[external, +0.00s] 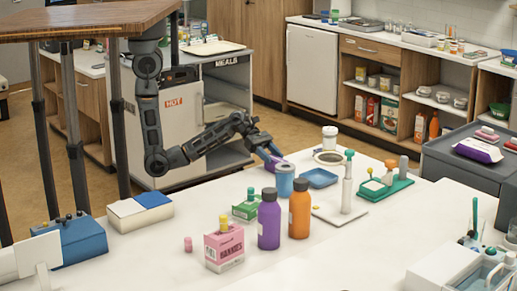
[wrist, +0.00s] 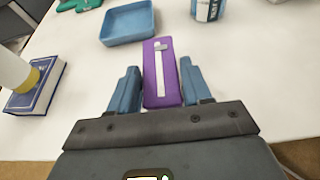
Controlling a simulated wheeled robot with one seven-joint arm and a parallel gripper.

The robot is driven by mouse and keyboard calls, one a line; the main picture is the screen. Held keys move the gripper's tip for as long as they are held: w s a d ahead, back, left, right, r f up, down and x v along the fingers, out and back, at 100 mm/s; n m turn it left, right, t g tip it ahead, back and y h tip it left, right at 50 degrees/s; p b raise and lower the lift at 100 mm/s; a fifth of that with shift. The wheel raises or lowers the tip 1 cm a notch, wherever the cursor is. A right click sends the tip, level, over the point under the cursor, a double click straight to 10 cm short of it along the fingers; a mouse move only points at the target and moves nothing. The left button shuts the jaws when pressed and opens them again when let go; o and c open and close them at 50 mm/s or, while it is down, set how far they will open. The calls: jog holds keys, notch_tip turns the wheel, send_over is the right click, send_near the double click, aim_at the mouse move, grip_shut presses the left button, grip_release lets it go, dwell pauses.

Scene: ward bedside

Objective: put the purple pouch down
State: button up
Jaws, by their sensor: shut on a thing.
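The purple pouch (wrist: 153,91) is a flat, long purple piece with a white strip down its middle, seen in the wrist view. My gripper (wrist: 160,88) is shut on it, with one blue finger against each long side. In the external view the gripper (external: 267,149) is at the far edge of the white table, and a bit of the purple pouch (external: 272,162) shows at the fingers. Whether the pouch touches the table top or hangs just above it, I cannot tell.
A blue tray (wrist: 128,39) lies just beyond the pouch, with a blue can (wrist: 207,9) to its right. A blue book (wrist: 36,92) is at left. Bare white table (wrist: 245,75) shows right of the gripper. Purple and orange bottles (external: 299,210) stand nearer the external camera.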

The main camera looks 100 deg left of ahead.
jog(key=o, duration=1.1)
jog(key=shift+f, duration=0.1)
jog(key=p+v, duration=0.1)
jog(key=v, duration=1.1)
